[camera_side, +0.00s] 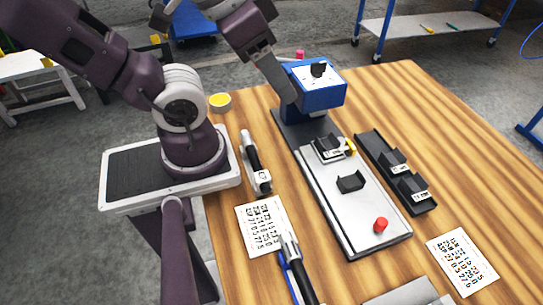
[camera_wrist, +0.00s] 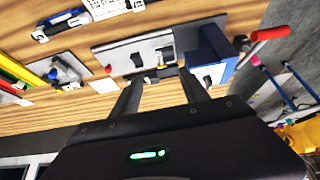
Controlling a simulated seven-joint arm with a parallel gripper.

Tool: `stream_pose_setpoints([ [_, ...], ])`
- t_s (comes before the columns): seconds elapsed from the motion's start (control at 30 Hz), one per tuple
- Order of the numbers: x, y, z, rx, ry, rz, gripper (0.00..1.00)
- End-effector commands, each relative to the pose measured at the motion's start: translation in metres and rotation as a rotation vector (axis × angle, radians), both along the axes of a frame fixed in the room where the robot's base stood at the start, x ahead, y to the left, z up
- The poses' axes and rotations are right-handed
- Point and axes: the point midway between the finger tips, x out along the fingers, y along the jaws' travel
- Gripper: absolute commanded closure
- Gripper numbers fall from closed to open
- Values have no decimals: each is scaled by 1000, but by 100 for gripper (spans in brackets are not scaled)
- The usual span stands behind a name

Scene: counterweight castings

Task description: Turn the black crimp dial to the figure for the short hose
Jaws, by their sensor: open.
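The black dial (camera_side: 318,69) sits on the white top face of a blue press head (camera_side: 319,97) at the back of the table. The dial's marks are too small to read. In the wrist view the blue head (camera_wrist: 211,48) is right of my fingers, and a small dark dial (camera_wrist: 207,80) shows on its white face. My gripper (camera_side: 291,97) is open beside the left of the blue head, apart from the dial. In the wrist view its fingertips (camera_wrist: 160,77) are spread with nothing clearly held. No piece is clearly recognizable as the short hose.
A grey plate (camera_side: 333,205) in front of the head carries dark blocks and a red knob (camera_side: 380,224). A black tray (camera_side: 372,152) with labelled blocks lies right. Printed sheets (camera_side: 262,226) (camera_side: 461,262) and black-and-white tools (camera_side: 253,158) lie around. The table's right side is mostly clear.

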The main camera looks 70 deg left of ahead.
Motion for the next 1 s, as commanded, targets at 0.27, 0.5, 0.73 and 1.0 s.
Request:
stream_pose_setpoints([
  [0.27,57,36,23,-303,291,564,47],
  [0.5,124,122,20,-635,624,1313,47],
  [0.73,133,136,1,-694,697,1466,47],
  [1.0,133,117,-44,-691,695,1461,47],
])
